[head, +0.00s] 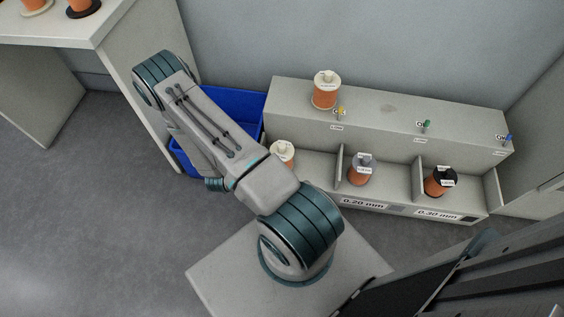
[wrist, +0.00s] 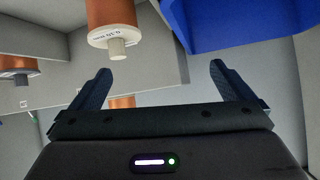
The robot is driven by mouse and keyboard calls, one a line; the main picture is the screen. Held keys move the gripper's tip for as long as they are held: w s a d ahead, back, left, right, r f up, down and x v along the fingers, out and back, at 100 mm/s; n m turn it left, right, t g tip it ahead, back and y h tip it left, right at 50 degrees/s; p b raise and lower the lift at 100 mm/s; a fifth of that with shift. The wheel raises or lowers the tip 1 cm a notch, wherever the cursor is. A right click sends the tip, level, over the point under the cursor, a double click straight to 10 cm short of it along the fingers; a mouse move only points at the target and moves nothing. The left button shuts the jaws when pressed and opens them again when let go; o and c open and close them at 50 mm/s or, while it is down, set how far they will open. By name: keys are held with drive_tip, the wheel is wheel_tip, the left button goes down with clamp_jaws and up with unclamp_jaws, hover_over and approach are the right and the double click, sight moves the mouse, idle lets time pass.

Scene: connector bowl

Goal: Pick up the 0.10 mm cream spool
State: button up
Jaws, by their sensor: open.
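A cream spool with copper-coloured winding (head: 282,153) stands upright in the left compartment of the grey shelf unit, partly hidden by my arm. In the wrist view, which looks upside down, a cream-flanged spool (wrist: 115,38) with an inverted label that seems to read 0.10 mm shows beyond the left finger. My gripper (wrist: 160,80) is open, with nothing between its fingers, and apart from that spool. In the head view my gripper is hidden behind my arm. Another cream spool (head: 326,90) stands on top of the unit.
A grey-flanged spool (head: 362,170) and a black-flanged spool (head: 440,182) stand in the other compartments, behind dividers. A blue bin (head: 235,112) is left of the shelf unit; it also shows in the wrist view (wrist: 215,22). A table (head: 60,28) with spools is at upper left.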

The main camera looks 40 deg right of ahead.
sight(282, 153)
drive_tip(key=s+d+f+h+b, duration=0.2)
drive_tip(key=s+d+f+h, duration=0.1)
drive_tip(key=s+f, duration=0.3)
drive_tip(key=x, duration=0.3)
drive_tip(key=b+x, duration=0.1)
drive_tip(key=x, duration=0.1)
drive_tip(key=b+x, duration=0.1)
drive_tip(key=x, duration=0.2)
drive_tip(key=shift+s+d+f, duration=0.2)
drive_tip(key=shift+d+f, duration=0.05)
drive_tip(key=shift+d, duration=0.1)
drive_tip(key=b+x, duration=0.2)
drive_tip(key=x, duration=0.3)
drive_tip(key=shift+w+f, duration=0.15)
drive_tip(key=shift+f, duration=0.05)
drive_tip(key=shift+a, duration=0.1)
drive_tip(key=c, duration=1.5)
drive_tip(key=shift+r, duration=0.15)
drive_tip(key=shift+c, duration=1.4)
drive_tip(key=shift+r, duration=0.1)
